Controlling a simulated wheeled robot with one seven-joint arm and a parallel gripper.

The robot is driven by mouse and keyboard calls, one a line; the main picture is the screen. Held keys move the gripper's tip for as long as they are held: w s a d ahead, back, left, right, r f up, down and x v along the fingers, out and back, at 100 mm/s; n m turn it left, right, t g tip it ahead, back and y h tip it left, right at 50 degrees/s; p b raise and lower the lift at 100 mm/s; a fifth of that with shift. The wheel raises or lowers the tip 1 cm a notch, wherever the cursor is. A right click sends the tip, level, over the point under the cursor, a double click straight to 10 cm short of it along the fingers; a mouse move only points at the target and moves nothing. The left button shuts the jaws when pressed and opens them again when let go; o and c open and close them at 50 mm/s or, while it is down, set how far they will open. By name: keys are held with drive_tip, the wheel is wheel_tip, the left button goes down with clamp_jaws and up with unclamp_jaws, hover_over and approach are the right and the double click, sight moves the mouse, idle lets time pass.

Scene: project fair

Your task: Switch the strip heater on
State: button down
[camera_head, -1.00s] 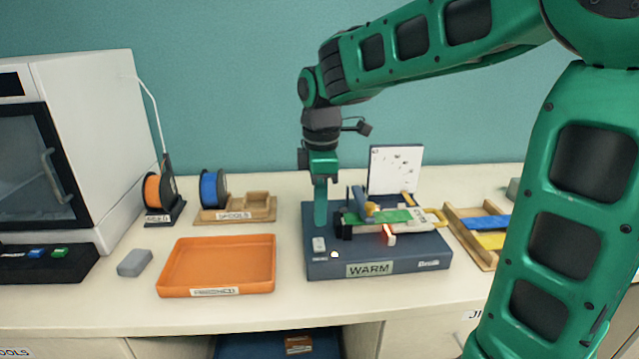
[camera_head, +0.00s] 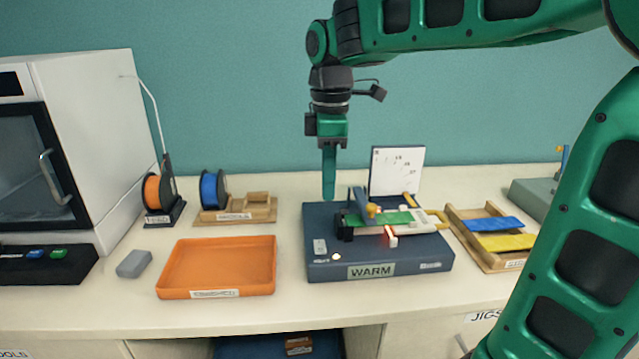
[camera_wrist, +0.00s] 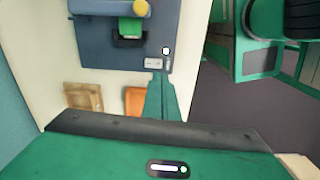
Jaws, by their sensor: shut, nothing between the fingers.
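The strip heater (camera_head: 330,270) is a dark blue box on the worktop with a "WARM" label on its front. A light rocker switch (camera_head: 320,247) sits on its top near the front left, and a small lamp (camera_head: 337,257) beside it glows whitish. A red glow shows at the heater's middle, under a green strip (camera_head: 392,217). My gripper (camera_head: 329,198) points down, shut and empty, above the heater's back left part. In the wrist view the heater (camera_wrist: 95,45), the switch (camera_wrist: 153,63) and the lit lamp (camera_wrist: 166,50) show ahead of the shut fingers (camera_wrist: 160,82).
An orange tray (camera_head: 217,293) and a grey block (camera_head: 134,264) lie to the left. Spools and a wooden holder (camera_head: 235,214) stand behind the tray. A wooden rack (camera_head: 475,254) with blue and yellow strips is at the right. A white oven (camera_head: 100,150) stands far left.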

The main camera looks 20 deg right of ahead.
drive_tip(key=s+d+f+m, duration=0.7)
drive_tip(key=s+m, duration=0.3)
drive_tip(key=s, duration=0.1)
drive_tip(key=s+d+f+m, duration=0.7)
drive_tip(key=s+d+m, duration=0.1)
drive_tip(key=s+m, duration=0.2)
drive_tip(key=shift+s+d, duration=0.2)
drive_tip(key=shift+s, duration=0.7)
drive_tip(key=shift+a+r, duration=0.1)
